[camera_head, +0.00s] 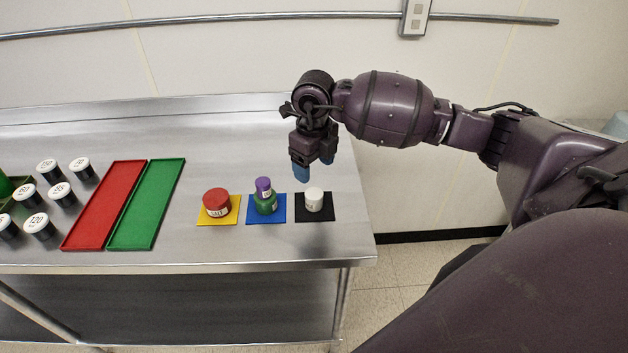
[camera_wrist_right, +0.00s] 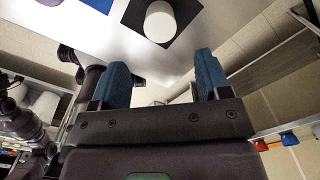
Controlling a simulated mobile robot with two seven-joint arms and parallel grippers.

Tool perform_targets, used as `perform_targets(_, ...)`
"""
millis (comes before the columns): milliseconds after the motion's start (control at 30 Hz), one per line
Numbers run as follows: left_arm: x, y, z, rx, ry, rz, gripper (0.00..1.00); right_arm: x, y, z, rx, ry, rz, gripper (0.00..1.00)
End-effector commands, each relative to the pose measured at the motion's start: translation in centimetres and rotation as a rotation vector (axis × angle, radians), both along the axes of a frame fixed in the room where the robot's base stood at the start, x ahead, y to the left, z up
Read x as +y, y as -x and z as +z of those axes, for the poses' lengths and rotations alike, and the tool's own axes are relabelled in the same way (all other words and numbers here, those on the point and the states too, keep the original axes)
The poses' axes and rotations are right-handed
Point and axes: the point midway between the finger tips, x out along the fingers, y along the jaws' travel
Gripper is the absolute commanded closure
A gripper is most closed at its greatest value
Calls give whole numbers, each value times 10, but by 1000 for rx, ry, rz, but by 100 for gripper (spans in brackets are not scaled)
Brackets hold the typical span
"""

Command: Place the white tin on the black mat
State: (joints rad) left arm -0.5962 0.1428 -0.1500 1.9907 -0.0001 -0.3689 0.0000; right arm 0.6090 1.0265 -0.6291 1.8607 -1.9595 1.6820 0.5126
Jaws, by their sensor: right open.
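The white tin (camera_head: 314,198) stands upright on the black mat (camera_head: 327,214) near the right end of the steel table. In the right wrist view the white tin (camera_wrist_right: 160,22) also sits on the black mat (camera_wrist_right: 189,10). My right gripper (camera_head: 314,166) is above and behind the mat in the head view, apart from the tin. Its blue fingertips are open with nothing between them, as the right wrist view (camera_wrist_right: 160,85) shows. My left gripper does not show in the head view.
A red tin (camera_head: 216,201) stands on a yellow mat (camera_head: 218,221). A green and purple bottle (camera_head: 265,200) stands on a blue mat (camera_head: 282,215). Red (camera_head: 100,210) and green (camera_head: 148,205) trays lie further left, beside several black jars (camera_head: 62,194). The steel table's right edge is close to the black mat.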

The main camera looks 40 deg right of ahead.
Motion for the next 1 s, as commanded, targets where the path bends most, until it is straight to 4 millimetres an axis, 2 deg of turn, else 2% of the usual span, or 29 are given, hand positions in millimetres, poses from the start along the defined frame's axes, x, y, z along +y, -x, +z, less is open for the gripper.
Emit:
perform_targets(100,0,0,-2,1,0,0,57,0,0,13,-1,1,1,30)
perform_targets(233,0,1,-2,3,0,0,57,0,0,20,0,1,1,30)
perform_targets(833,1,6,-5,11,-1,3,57,1,0,21,0,-5,2,30)
perform_targets(933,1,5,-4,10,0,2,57,13,3,16,-2,-61,17,30)
perform_targets(1000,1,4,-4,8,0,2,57,32,8,8,-8,-153,37,30)
